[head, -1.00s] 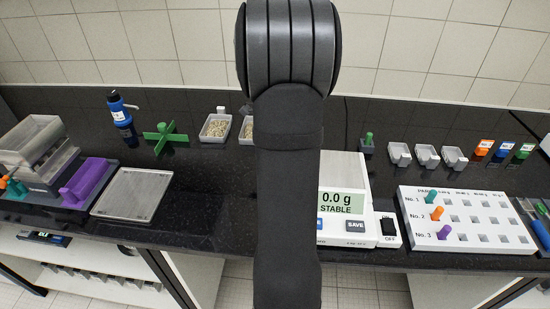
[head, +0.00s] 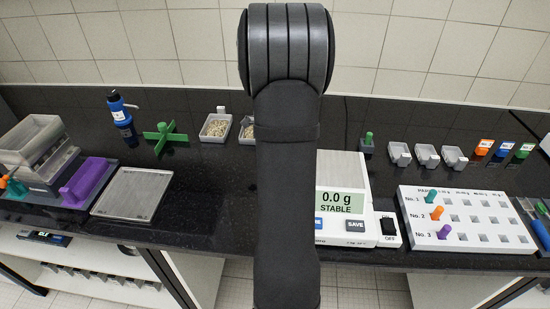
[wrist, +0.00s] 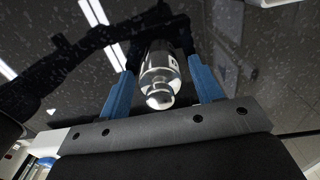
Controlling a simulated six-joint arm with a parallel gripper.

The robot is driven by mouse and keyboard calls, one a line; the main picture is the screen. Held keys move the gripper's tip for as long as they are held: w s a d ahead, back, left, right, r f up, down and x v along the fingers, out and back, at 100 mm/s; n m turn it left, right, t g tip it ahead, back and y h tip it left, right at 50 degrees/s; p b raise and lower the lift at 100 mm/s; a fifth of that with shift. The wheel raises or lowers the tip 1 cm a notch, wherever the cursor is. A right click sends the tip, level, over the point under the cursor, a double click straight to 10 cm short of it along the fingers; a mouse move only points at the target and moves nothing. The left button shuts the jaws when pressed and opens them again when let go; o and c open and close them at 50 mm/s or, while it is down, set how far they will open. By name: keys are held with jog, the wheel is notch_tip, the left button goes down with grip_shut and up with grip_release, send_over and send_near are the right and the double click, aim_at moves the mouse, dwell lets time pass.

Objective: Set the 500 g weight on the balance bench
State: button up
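In the wrist view, a shiny metal weight (wrist: 160,72) with a round knob sits between the two blue fingers of my gripper (wrist: 162,75). Its knob points towards the wrist. The fingers stand close on either side of it; I cannot tell whether they touch it. Dark, speckled, reflective bench top lies behind it. In the head view my arm hides the gripper and the weight. The balance (head: 345,240) reads 0.0 g STABLE, and my arm covers its left part. The black bench (head: 215,200) runs across the whole view.
Left are a purple-handled block (head: 88,182), a grey metal plate (head: 131,193), a green cross (head: 165,137) and a blue bottle (head: 121,115). Right are a white peg board (head: 468,220) and small grey scoops (head: 427,155). Bare bench lies between plate and arm.

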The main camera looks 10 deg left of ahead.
notch_tip(320, 180, up, 12)
jog(key=shift+r, duration=0.2)
dwell(0.4)
jog(key=shift+f, duration=4.2)
